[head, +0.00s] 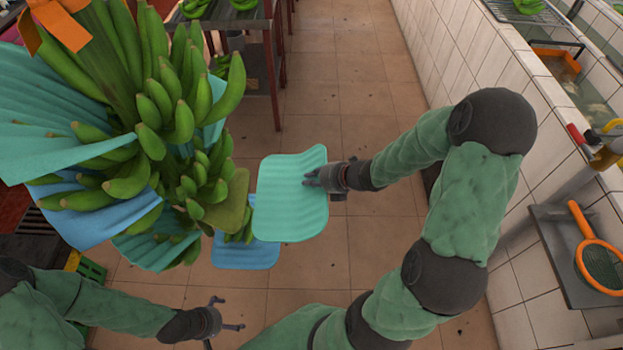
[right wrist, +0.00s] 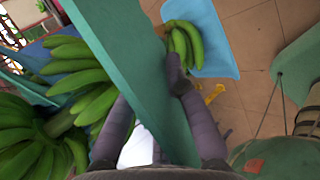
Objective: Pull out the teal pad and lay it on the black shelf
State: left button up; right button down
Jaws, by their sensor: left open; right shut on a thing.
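The teal pad (head: 292,215) is a wavy sheet held out to the right of the hanging banana bunch (head: 175,110). My right gripper (head: 312,178) is shut on its right edge. In the right wrist view the pad (right wrist: 135,70) runs edge-on between the two fingers (right wrist: 160,115). From above, the pad's left edge looks clear of the fruit, close to an olive pad (head: 232,205). My left gripper (head: 228,314) is open and empty, low and apart from the bunch. A dark slatted surface (head: 36,221) shows at the left, partly hidden; I cannot tell if it is the black shelf.
A blue pad (head: 245,254) hangs below the teal one. Other teal and blue sheets stay among the bananas. A tiled wall bounds the right; the floor between is open.

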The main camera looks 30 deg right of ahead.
jog(key=shift+r, duration=0.35)
jog(key=shift+s+d+p, duration=0.5)
jog(key=shift+d+p, duration=0.15)
jog(key=shift+d, duration=0.2)
jog(key=s+d+p, duration=0.5)
jog(key=s+d, duration=0.3)
jog(key=d, duration=0.4)
jog(key=shift+s+d, duration=0.2)
dwell(0.3)
